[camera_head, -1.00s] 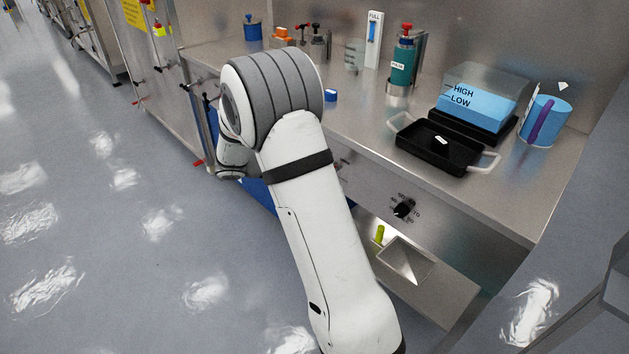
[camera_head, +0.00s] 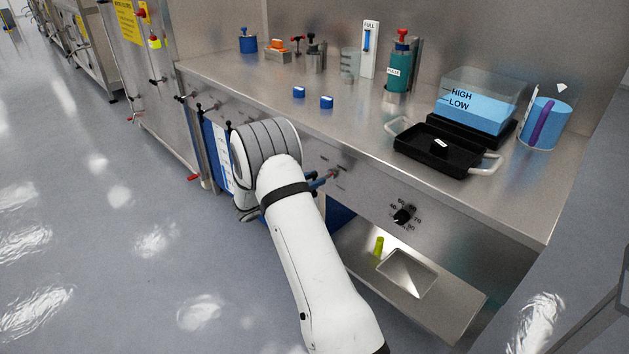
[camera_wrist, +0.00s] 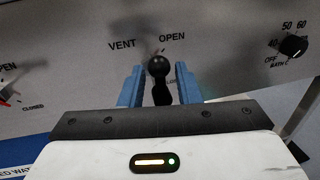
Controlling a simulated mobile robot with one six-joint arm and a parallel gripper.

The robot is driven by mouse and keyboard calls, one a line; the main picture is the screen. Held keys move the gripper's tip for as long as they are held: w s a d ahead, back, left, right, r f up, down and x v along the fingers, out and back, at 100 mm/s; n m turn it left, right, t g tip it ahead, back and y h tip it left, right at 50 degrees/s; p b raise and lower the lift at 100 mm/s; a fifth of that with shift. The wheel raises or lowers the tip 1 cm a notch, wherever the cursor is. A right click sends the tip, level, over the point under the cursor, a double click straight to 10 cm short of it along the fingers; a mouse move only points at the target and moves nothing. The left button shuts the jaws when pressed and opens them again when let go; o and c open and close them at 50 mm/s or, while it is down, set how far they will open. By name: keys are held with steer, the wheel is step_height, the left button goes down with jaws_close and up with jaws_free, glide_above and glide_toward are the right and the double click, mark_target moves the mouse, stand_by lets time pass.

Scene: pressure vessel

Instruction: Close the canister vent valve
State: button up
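The vent valve's black ball-ended handle (camera_wrist: 159,68) stands between the two blue fingers of my gripper (camera_wrist: 160,84) in the wrist view. The fingers are apart on either side of it, with narrow gaps showing. The panel above the handle reads VENT and OPEN; a lower label is mostly hidden behind a finger. In the head view my gripper (camera_head: 322,181) is at the bench's front panel, with its blue fingers by the valve. My arm hides part of the panel there. The valve's exact setting is hard to tell.
A black temperature knob (camera_head: 403,215) is right of the valve, and it also shows in the wrist view (camera_wrist: 293,46). Another valve handle (camera_wrist: 8,93) is at the left. A black tray (camera_head: 440,150) and teal canister (camera_head: 399,72) stand on the bench top. The floor at left is clear.

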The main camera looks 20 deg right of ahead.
steer(key=shift+d, duration=0.35)
jaws_close()
